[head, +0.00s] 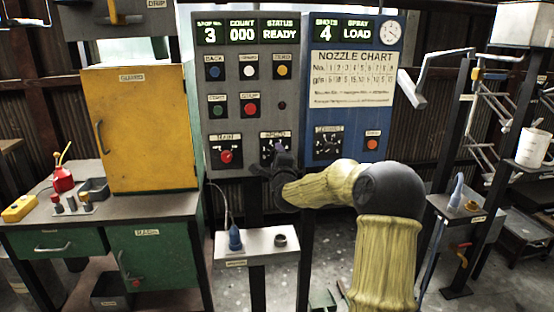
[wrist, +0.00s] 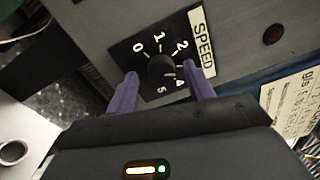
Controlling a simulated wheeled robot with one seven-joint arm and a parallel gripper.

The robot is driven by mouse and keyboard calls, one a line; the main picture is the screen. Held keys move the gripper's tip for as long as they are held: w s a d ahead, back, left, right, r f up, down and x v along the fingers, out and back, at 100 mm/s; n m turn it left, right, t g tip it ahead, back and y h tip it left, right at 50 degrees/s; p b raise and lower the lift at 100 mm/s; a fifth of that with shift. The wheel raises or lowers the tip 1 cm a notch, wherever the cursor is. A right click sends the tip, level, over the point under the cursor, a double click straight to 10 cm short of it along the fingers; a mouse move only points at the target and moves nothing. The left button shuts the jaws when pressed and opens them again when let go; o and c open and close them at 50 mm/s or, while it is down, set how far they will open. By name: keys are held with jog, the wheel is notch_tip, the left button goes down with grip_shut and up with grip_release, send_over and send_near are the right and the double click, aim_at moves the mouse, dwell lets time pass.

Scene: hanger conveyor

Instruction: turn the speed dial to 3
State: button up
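The speed dial is a round black knob (wrist: 160,67) on a black square plate with white numbers, beside a SPEED label (wrist: 202,40). In the wrist view 0, 1, 2, 4 and 5 show; the place of 3 is hidden behind the right finger. I cannot make out clearly where the knob points. My gripper (wrist: 163,78) is open, its two purple fingers on either side of the knob with gaps to it. In the head view my gripper (head: 277,154) is at the speed dial's plate (head: 268,135) on the grey panel and covers its lower part.
A red main control (head: 226,156) sits left of the dial, and another dial (head: 328,145) sits right on the blue panel. Push buttons (head: 249,104) are above. A small stand with a blue-handled tool (head: 235,238) is below. A yellow cabinet (head: 150,130) stands left.

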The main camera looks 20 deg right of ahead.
jog(key=shift+s, duration=0.15)
jog(key=v, duration=1.7)
jog(key=shift+a, duration=0.1)
